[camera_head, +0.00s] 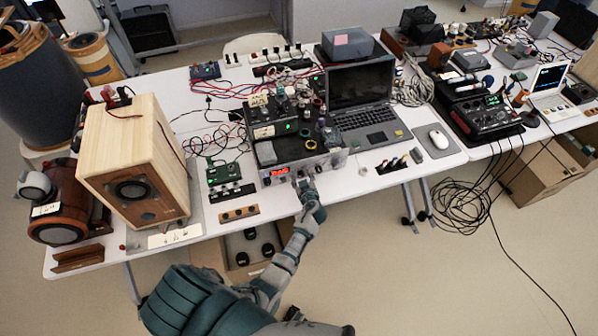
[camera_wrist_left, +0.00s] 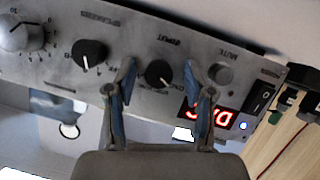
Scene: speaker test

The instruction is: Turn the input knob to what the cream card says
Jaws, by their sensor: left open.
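The silver amplifier panel (camera_head: 318,168) stands at the table's front edge. In the left wrist view the panel appears upside down, with the black input knob (camera_wrist_left: 159,73) and its white pointer mark toward the picture's lower right. My left gripper (camera_wrist_left: 160,85) is open, one finger on each side of this knob; I cannot tell whether they touch it. In the head view my left gripper (camera_head: 304,183) is at the panel front and hides the knob. The red display (camera_wrist_left: 209,116) is lit, partly covered by a finger.
The speakers knob (camera_wrist_left: 90,53), mute button (camera_wrist_left: 221,73) and power switch (camera_wrist_left: 263,96) sit close to the fingers. A wooden speaker (camera_head: 136,160) stands left, a laptop (camera_head: 362,100) right. Cables and small devices crowd the table.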

